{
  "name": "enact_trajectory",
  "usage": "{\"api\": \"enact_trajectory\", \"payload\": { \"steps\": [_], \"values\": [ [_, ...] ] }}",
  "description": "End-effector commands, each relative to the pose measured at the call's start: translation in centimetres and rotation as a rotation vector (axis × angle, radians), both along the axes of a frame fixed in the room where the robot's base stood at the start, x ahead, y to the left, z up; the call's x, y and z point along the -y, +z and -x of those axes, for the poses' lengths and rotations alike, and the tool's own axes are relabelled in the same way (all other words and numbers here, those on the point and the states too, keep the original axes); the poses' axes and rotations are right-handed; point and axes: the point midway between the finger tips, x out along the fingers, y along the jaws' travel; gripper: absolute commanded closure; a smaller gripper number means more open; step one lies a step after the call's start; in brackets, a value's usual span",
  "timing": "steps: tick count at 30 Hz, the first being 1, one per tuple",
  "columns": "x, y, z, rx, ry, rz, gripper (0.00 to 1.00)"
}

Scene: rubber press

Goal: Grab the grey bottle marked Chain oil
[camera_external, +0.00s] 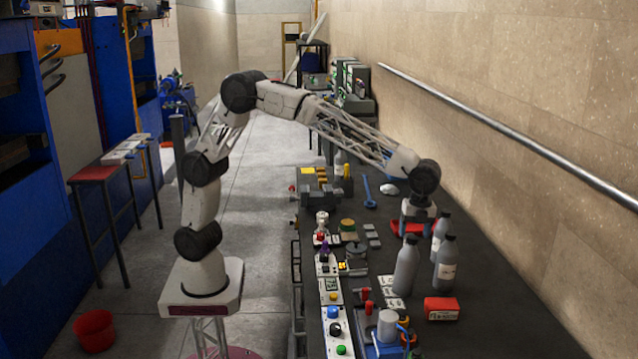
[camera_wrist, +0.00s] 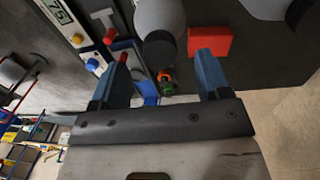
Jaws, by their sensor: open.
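Three grey bottles with dark caps stand close together on the dark bench in the external view: a front left one (camera_external: 406,268), a front right one (camera_external: 446,264) and one behind (camera_external: 440,230). Their labels are too small to read, so I cannot tell which says Chain oil. My gripper (camera_external: 413,222) is just behind the front left bottle, partly hidden by it. In the wrist view my gripper (camera_wrist: 162,55) is open, with blue fingers. A grey bottle (camera_wrist: 160,12) shows beyond, its dark cap in the gap between the fingers; contact is not visible.
A red box (camera_external: 441,308) lies in front of the bottles; a red block also shows in the wrist view (camera_wrist: 210,42). A control panel (camera_external: 331,300) with coloured knobs lines the bench's left edge. A blue device (camera_external: 385,338) stands at the front. The bench's right side is clear towards the wall.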

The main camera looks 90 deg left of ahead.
Motion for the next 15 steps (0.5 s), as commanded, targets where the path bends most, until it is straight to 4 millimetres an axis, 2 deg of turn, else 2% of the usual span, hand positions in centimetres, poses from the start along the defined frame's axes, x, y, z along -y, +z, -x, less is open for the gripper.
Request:
{"api": "enact_trajectory", "payload": {
  "steps": [9, 15],
  "values": [
    [-0.3, -3.5, 0.2, -0.003, 0.000, -0.001, 0.30],
    [-0.3, -4.2, 0.3, -0.001, 0.000, 0.000, 0.30]
  ]
}}
